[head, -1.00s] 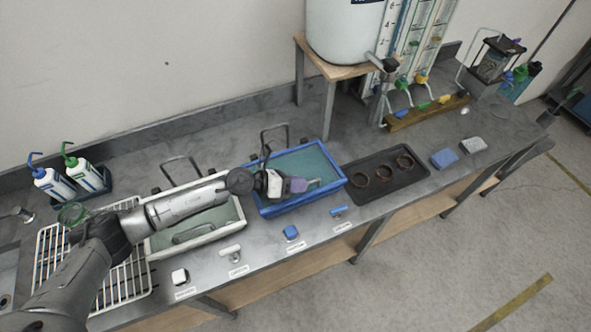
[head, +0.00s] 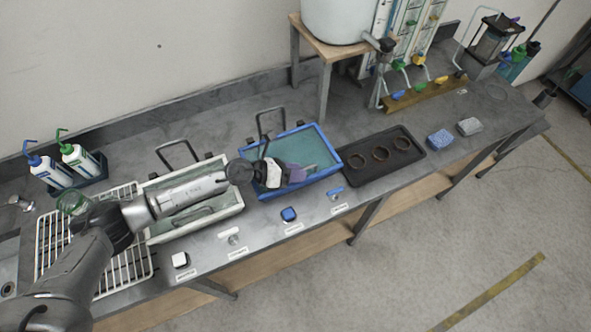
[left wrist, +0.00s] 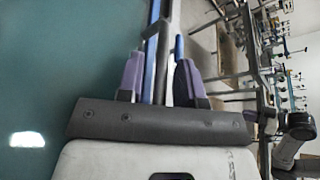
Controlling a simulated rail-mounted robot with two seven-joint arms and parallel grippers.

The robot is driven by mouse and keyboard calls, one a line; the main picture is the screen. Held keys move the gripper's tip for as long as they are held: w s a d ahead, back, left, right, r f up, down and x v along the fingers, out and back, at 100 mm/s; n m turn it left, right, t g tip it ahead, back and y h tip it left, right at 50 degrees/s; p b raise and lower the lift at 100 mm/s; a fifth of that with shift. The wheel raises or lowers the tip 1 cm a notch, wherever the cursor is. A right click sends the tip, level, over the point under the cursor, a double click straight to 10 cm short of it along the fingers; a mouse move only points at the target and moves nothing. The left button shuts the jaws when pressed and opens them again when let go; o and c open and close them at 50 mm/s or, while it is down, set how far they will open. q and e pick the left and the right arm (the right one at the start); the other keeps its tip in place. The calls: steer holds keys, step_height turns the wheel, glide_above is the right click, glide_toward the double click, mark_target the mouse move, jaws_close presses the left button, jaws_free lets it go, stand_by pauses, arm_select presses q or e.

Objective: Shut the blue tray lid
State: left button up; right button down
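The blue tray (head: 327,176) stands on the bench with a teal surface inside its rim. A dark hoop (head: 270,113) stands up at its back edge. I cannot make out a separate lid panel. My left gripper (head: 298,174), with purple fingers, is over the tray's front part and hides some of it. In the left wrist view the fingers (left wrist: 158,80) are apart. A dark bar (left wrist: 165,55) and a blue edge show in the gap between them; I cannot tell whether they touch the bar. My right gripper is not in view.
A white tray (head: 237,207) with a similar hoop stands left of the blue one, under my left arm. A black tray (head: 415,155) with dark rings is to the right. Small labelled items, including a blue block (head: 289,214), line the front edge.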

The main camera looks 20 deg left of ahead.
arm_select(q)
steer(key=shift+w+a+r, duration=0.1)
steer(key=b+v, duration=0.1)
steer(key=v, duration=1.1)
steer(key=shift+a, duration=0.25)
steer(key=shift+s+a+r, duration=0.35)
steer(key=shift+s+a, duration=0.1)
